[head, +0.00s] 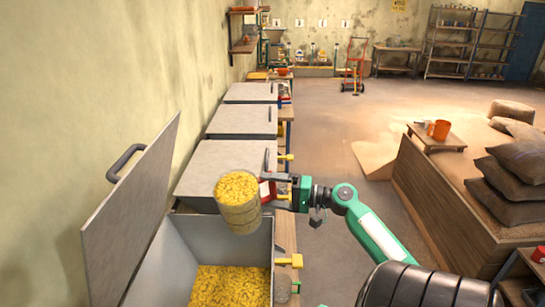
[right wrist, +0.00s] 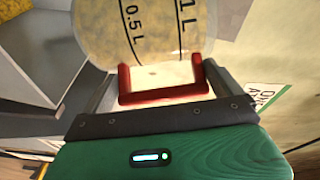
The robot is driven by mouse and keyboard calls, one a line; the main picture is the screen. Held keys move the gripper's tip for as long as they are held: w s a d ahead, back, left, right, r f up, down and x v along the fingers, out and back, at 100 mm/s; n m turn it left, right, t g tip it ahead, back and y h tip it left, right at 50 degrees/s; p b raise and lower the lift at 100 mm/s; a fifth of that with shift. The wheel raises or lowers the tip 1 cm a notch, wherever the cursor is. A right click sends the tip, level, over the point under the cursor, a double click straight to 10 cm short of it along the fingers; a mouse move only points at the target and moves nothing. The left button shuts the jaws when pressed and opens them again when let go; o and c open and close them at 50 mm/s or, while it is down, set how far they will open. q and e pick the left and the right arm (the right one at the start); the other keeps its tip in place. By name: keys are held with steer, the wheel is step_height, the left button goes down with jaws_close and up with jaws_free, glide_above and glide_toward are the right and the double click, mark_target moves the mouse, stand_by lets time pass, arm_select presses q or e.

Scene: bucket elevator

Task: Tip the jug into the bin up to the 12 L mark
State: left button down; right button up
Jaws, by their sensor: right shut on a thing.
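The jug (head: 241,217) is a clear round container with yellow pieces heaped to its rim. It is held nearly upright above the open bin (head: 178,247), near the bin's far right corner. My right gripper (head: 267,192) is shut on the jug's right side. Yellow pieces (head: 230,285) lie in the bin. I cannot see a 12 L mark in either view. My left gripper is not in view.
The bin's lid (head: 130,215) stands raised at the left, by the wall. Closed grey bins (head: 225,165) stand in a row beyond. Yellow handles (head: 290,261) stick out along the right.

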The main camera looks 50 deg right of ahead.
steer(key=shift+r, duration=0.25)
steer(key=shift+a+r+n, duration=0.1)
steer(key=shift+r+n, duration=0.2)
steer(key=shift+n, duration=0.3)
steer(key=shift+s+a+r+n+b, duration=0.1)
steer(key=shift+r+n+b, duration=0.4)
steer(key=shift+n, duration=0.3)
steer(key=shift+r+n, duration=0.15)
steer(key=shift+n, duration=0.15)
steer(key=shift+a+r+n+b, duration=0.1)
steer(key=shift+r+n+b, duration=0.2)
steer(key=shift+n+b, duration=0.5)
steer(key=shift+s+a+r+n+b, duration=0.15)
steer(key=shift+a+n+b, duration=0.15)
steer(key=shift+n+b, duration=0.5)
steer(key=shift+s+a+n+h+b, duration=0.2)
steer(key=shift+a+n+b, duration=0.15)
steer(key=shift+n+b, duration=0.35)
steer(key=shift+s+a+n+h+b, duration=0.1)
steer(key=shift+a+n+h+b, duration=0.15)
steer(key=shift+n+b, duration=0.4)
steer(key=shift+s+a+f+n+b, duration=0.25)
steer(key=shift+a+f+n+b, duration=0.1)
steer(key=shift+a+n+b, duration=0.3)
steer(key=shift+s+a+f+n+b, duration=0.2)
steer(key=shift+a+f+n+b, duration=0.2)
steer(key=shift+n+b, duration=0.45)
steer(key=shift+r, duration=0.15)
